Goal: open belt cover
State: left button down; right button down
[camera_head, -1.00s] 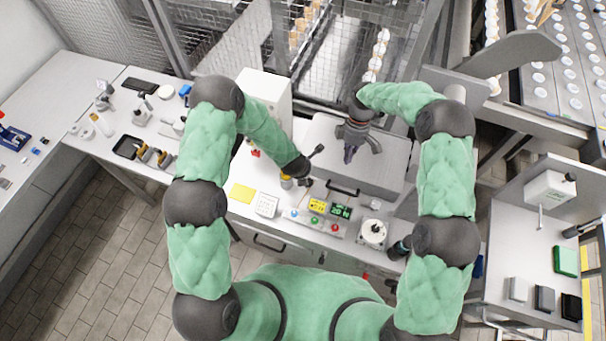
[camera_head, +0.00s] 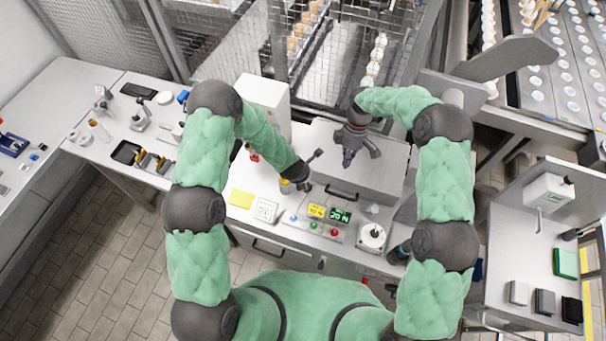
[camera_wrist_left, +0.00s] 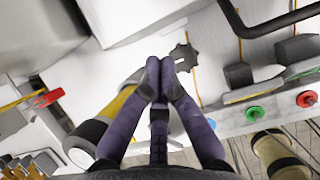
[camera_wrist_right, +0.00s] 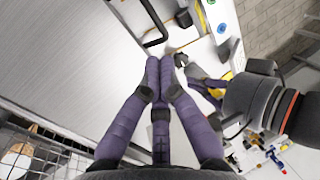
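The belt cover (camera_head: 386,161) is a large light-grey box lid at the middle of the bench, with a black bar handle (camera_head: 342,192) on its front side. The cover looks closed. My right gripper (camera_head: 348,158) is over the cover's top, pointing down, behind the handle. In the right wrist view its purple fingertips (camera_wrist_right: 166,62) are together and empty, with the handle (camera_wrist_right: 155,28) beyond them. My left gripper is mostly hidden by its arm in the head view, left of the handle. In the left wrist view its fingertips (camera_wrist_left: 160,64) are together and empty; the handle (camera_wrist_left: 268,28) is at upper right.
A control panel with buttons and a green display (camera_head: 340,215) lies in front of the cover. A yellow note (camera_head: 241,199), a calculator-like pad (camera_head: 265,210) and a round dial device (camera_head: 372,238) are nearby. A white box (camera_head: 264,95) and mesh fence stand behind.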

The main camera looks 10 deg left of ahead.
dwell(0.5)
jog(key=c, duration=1.1)
grip_release()
